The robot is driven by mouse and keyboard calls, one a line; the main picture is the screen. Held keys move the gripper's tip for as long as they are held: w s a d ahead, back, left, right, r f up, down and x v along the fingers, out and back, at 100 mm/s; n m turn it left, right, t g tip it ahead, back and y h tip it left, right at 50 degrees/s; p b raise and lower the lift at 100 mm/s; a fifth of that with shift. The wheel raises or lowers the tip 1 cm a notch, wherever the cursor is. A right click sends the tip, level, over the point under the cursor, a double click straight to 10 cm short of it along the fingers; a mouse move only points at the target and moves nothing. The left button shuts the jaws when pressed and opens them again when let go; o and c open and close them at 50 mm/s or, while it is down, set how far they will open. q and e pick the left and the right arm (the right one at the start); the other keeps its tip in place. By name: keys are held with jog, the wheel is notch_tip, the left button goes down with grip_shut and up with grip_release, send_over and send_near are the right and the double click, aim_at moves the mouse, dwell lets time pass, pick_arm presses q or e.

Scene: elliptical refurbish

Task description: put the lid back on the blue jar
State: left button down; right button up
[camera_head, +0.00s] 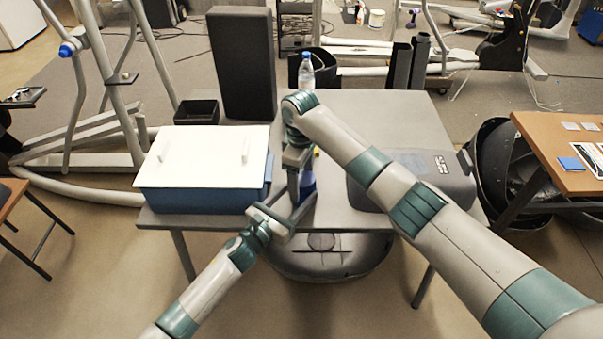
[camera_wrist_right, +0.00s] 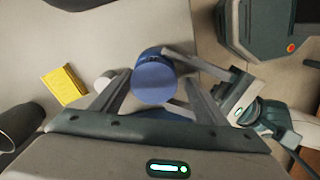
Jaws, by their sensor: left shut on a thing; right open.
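The blue jar (camera_head: 307,184) is near the front edge of the grey table, partly hidden by my arms. In the right wrist view its round blue top (camera_wrist_right: 154,84) faces the camera; I cannot tell whether a separate lid sits on it. My left gripper (camera_head: 299,207) is shut on the jar, its fingers reaching it from the right in the right wrist view (camera_wrist_right: 178,80). My right gripper (camera_head: 297,184) is open above, pointing down, with its fingers (camera_wrist_right: 155,85) on either side of the jar's top in that view. Contact of the right fingers is unclear.
A blue box with a white lid (camera_head: 205,158) stands left of the jar, a grey case (camera_head: 425,165) right. A yellow block (camera_wrist_right: 65,85) and a small white round thing (camera_wrist_right: 105,80) lie beyond the jar. A bottle (camera_head: 306,72) and black speaker (camera_head: 242,65) stand at the back.

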jog(key=shift+f, duration=0.1)
jog(key=shift+c, duration=0.5)
jog(key=shift+s, duration=0.1)
jog(key=c, duration=1)
jog(key=shift+s+a, duration=0.1)
jog(key=shift+a, duration=0.05)
jog(key=shift+o, duration=0.2)
jog(key=shift+a, duration=0.1)
jog(key=shift+a+m, duration=0.1)
jog(key=shift+m, duration=0.9)
jog(key=m, duration=0.4)
jog(key=shift+f, duration=0.15)
jog(key=o, duration=1.2)
jog(key=shift+w, duration=0.2)
jog(key=shift+c, duration=0.2)
jog(key=shift+d, duration=0.2)
